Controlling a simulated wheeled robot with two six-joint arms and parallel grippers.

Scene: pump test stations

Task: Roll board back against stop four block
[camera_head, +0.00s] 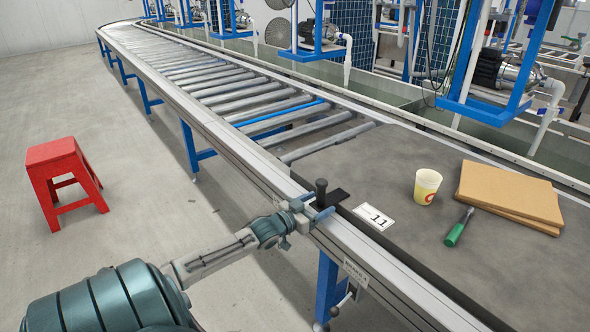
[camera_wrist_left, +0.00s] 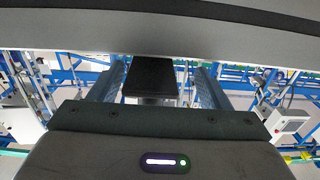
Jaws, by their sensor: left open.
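A large dark grey board (camera_head: 400,165) lies flat on the conveyor, its left edge on the rollers. At its front left corner stands a black upright handle (camera_head: 321,190) with a flat black plate. My left gripper (camera_head: 313,209) is at the conveyor's front rail, beside this handle. In the left wrist view, its open fingers (camera_wrist_left: 160,85) stand either side of a black block (camera_wrist_left: 150,77), with gaps at both sides. I cannot tell whether they touch it. I see no block marked as stop four. My right gripper is not in view.
Bare rollers (camera_head: 265,105) run away to the upper left. A red stool (camera_head: 66,177) stands on the floor. Blue pump frames (camera_head: 490,85) stand behind.

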